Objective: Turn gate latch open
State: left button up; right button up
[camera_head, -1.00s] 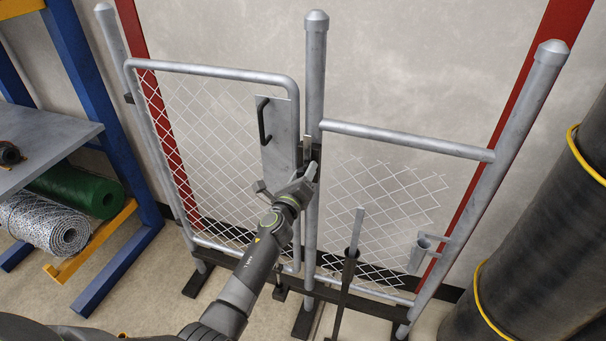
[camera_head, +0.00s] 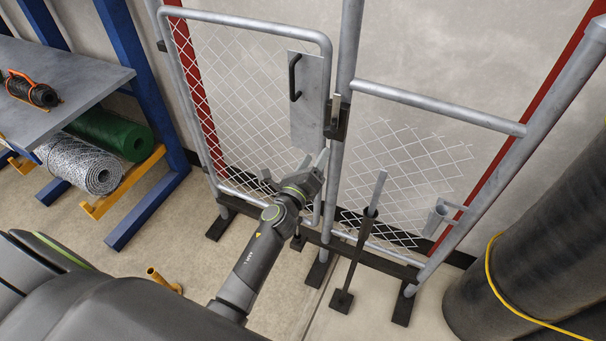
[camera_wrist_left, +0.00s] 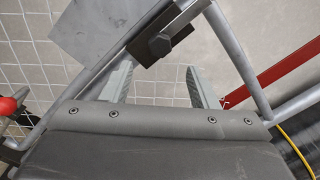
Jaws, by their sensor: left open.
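The gate (camera_head: 250,23) is a grey tubular frame with chain-link mesh, standing at the middle post (camera_head: 345,60). A metal plate with a black handle (camera_head: 293,78) is on its right side. The gate latch (camera_head: 336,112) is a dark block with an upright light metal tab, at the gate's edge by the post. In the left wrist view, a dark latch block (camera_wrist_left: 146,50) with a bolt head lies just beyond the fingers. My left gripper (camera_head: 313,162) is open and empty, below the latch and apart from it. My right gripper is out of view.
A second panel (camera_head: 440,105) with torn mesh stands right of the post. A dark stand (camera_head: 358,250) with an upright bar is in front of it. Large dark rolls (camera_head: 540,230) fill the right. A shelf (camera_head: 70,75) with rolls is at left.

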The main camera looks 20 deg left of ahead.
pick_arm(q)
jog(key=s, duration=0.6)
jog(key=shift+s+f, duration=0.2)
jog(key=shift+s, duration=0.1)
jog(key=shift+a, duration=0.1)
jog(key=s+a+f+n+g+y+b, duration=0.1)
jog(key=s+a+f+n+g, duration=0.3)
jog(key=f, duration=0.7)
jog(key=s+f+n+g+b, duration=0.15)
jog(key=s+f+n, duration=0.45)
jog(key=f, duration=0.6)
jog(key=s+a+f+n+g+y, duration=0.1)
jog(key=s+a+f+n+g, duration=0.3)
jog(key=f, duration=0.7)
jog(key=s+a+f+n+g+b, duration=0.1)
jog(key=s+f+n+g, duration=0.3)
jog(key=s, duration=1.1)
jog(key=s+f+n+g+b, duration=0.1)
jog(key=s+f+n+g, duration=0.3)
jog(key=s+f+n, duration=0.6)
jog(key=s+f, duration=0.2)
jog(key=s, duration=0.4)
jog(key=shift+a+f, duration=0.35)
jog(key=shift+a, duration=0.05)
